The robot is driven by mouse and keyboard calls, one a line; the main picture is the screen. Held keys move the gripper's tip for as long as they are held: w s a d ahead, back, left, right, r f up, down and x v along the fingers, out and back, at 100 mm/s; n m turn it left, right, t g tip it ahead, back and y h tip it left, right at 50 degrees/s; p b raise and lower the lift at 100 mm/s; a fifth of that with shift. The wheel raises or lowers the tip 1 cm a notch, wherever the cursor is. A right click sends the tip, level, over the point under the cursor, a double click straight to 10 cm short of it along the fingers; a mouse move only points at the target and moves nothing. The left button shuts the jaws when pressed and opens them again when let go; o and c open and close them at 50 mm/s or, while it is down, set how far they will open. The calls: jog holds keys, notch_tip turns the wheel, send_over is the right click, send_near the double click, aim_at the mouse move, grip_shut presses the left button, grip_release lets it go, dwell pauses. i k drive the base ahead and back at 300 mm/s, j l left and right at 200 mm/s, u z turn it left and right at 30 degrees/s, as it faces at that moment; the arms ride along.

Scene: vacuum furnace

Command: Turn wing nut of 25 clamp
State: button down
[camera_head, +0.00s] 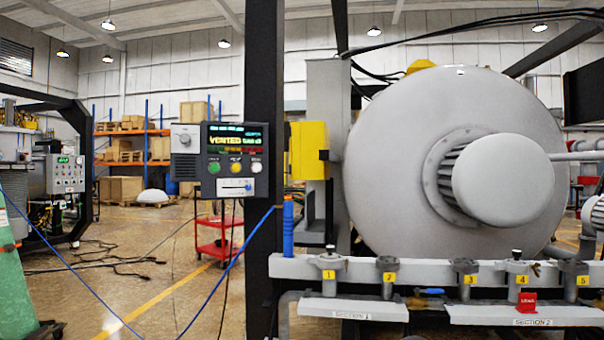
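A grey horizontal pipe (450,270) runs across the lower right, in front of the furnace. It carries several upright ports with yellow number labels: port 1 (328,268), port 2 (388,275), port 3 (464,277), port 4 (516,275) and port 5 (575,282). Ports 1 and 4 have small dark knobs on top. A small dark part sits on the pipe just right of port 4; its shape is too small to tell. I cannot make out a clamp marked 25 or its wing nut. My gripper is not in view.
The round grey furnace door (400,150) stands behind the pipe. A control panel (236,150) reading VENTED hangs beside a black post (264,60). A red tag (528,303) stands on the lower shelf (480,316). The floor at left has loose cables and a red cart (216,240).

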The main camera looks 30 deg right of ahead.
aim_at(537, 264)
jog(key=z, duration=1.75)
jog(key=i+l+u, duration=0.15)
jog(key=l, duration=0.15)
jog(key=i+l+u, duration=0.25)
jog(key=l, duration=0.35)
jog(key=i+l+u, duration=0.15)
jog(key=l, duration=0.2)
jog(key=k+l+z, duration=0.25)
jog(key=k+l, duration=0.2)
jog(key=l+z, duration=0.2)
jog(key=l, duration=0.25)
